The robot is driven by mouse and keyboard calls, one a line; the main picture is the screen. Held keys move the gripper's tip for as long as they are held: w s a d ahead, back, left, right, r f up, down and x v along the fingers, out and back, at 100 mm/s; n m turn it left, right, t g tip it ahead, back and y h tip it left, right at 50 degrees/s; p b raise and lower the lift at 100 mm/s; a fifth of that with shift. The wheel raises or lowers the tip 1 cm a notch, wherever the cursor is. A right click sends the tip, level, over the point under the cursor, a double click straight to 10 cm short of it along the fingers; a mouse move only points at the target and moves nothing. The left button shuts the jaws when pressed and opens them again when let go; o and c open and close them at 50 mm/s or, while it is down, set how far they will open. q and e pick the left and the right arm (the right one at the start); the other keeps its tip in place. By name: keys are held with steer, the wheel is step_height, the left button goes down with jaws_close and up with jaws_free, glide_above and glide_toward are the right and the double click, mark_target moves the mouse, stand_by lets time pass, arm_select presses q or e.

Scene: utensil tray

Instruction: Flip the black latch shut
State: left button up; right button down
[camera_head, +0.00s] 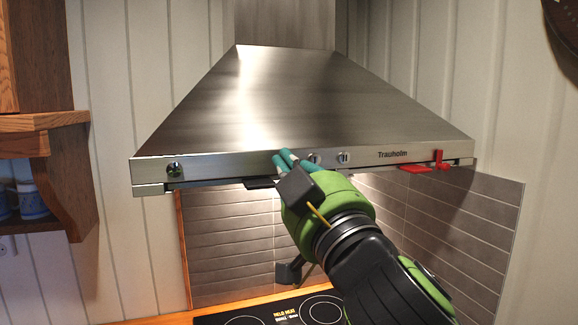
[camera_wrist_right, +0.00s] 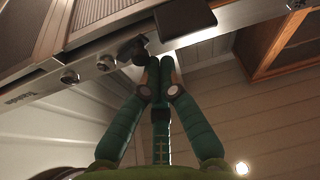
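The black latch shows in the head view as a flat dark plate (camera_head: 259,183) jutting out under the hood's front edge, just left of my right gripper. In the right wrist view a black plate (camera_wrist_right: 185,22) is above the fingertips, and a dark rounded piece (camera_wrist_right: 133,50) is just left of them on the front rail. I cannot tell whether that piece touches the fingers. My right gripper (camera_head: 284,159) has its green fingertips close together at the hood's front edge. In the right wrist view the tips (camera_wrist_right: 161,65) meet with nothing seen between them. My left gripper is out of view.
The steel range hood (camera_head: 300,105) has a front rail with knobs (camera_head: 343,157) and a red latch (camera_head: 425,166) at its right end. A cooktop (camera_head: 320,311) is below. A wooden shelf (camera_head: 45,121) stands at the left.

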steer(key=shift+a+f+b, duration=0.1)
steer(key=shift+f+b, duration=0.3)
steer(key=shift+b, duration=0.2)
steer(key=shift+f+n+y+b, duration=0.3)
steer(key=shift+f+n+b, duration=0.15)
steer(key=shift+n, duration=0.55)
steer(key=shift+w, duration=0.1)
